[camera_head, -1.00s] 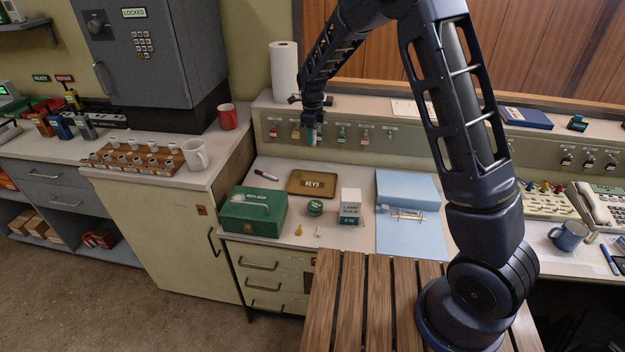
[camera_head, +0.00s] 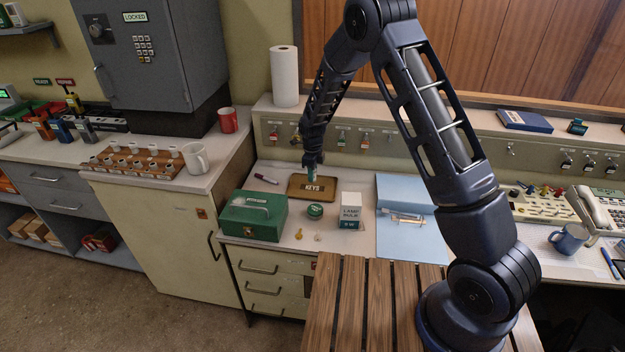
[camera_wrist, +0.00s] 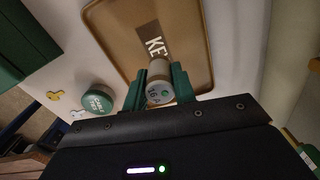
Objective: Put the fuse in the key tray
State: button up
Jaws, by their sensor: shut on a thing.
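The fuse (camera_wrist: 156,72), a small pale cylinder with a grey end, is held between the green fingers of my gripper (camera_wrist: 159,88) in the wrist view. My gripper (camera_head: 312,176) is shut on it and hangs over the key tray (camera_head: 294,191) in the head view. The tray is a shallow brown tray marked KEYS, and it fills the upper middle of the wrist view (camera_wrist: 115,32). The fuse lies in front of part of the KEYS label there. I cannot make out the fuse in the head view, nor whether it touches the tray.
A green cash box (camera_head: 252,216) stands left of the tray. A round green tin (camera_head: 315,210) and a white lamp bulb box (camera_head: 350,211) stand in front of it. A marker (camera_head: 267,179) lies to the left, and a blue binder (camera_head: 408,232) lies to the right.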

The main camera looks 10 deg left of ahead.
jog(key=shift+f, duration=1.55)
jog(key=shift+f, duration=0.1)
jog(key=o, duration=1)
notch_tip(320, 180, up, 12)
jog(key=shift+r, duration=0.15)
